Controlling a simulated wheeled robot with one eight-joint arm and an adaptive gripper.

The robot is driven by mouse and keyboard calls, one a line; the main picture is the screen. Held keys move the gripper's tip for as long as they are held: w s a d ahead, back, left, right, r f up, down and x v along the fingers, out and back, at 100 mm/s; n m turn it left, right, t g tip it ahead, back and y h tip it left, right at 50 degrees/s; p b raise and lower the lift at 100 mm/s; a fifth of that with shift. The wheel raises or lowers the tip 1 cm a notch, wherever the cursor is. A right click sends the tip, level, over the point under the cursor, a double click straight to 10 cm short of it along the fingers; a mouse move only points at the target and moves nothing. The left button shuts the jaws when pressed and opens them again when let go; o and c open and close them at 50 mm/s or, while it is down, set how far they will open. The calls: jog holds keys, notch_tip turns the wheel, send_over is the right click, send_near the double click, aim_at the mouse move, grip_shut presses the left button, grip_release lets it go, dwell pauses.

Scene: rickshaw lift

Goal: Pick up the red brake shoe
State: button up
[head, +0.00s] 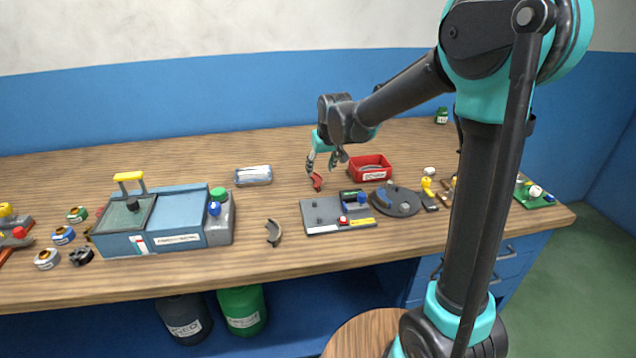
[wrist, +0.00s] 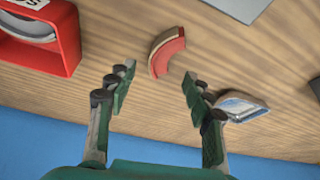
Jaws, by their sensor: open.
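The red brake shoe (head: 317,182) is a small curved piece lying on the wooden workbench in the head view, just below my gripper's fingers. In the wrist view the red brake shoe (wrist: 168,52) shows a red face and a tan curved edge. My gripper (head: 323,170) points down at the bench. In the wrist view my gripper (wrist: 157,80) has its two fingers spread apart with nothing between the tips. The shoe lies beyond the fingertips, roughly centred between them, and does not appear to be held.
A red bin (head: 371,174) stands close on the right; a clear packet (head: 253,176) lies to the left. A grey fixture plate (head: 337,220) and round dark disc (head: 397,201) are nearer the front. A grey curved shoe (head: 274,233) lies left of the plate, with bare bench around it.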

aim_at(319, 178)
jog(key=x, duration=0.5)
jog(key=shift+d, duration=0.1)
grip_shut()
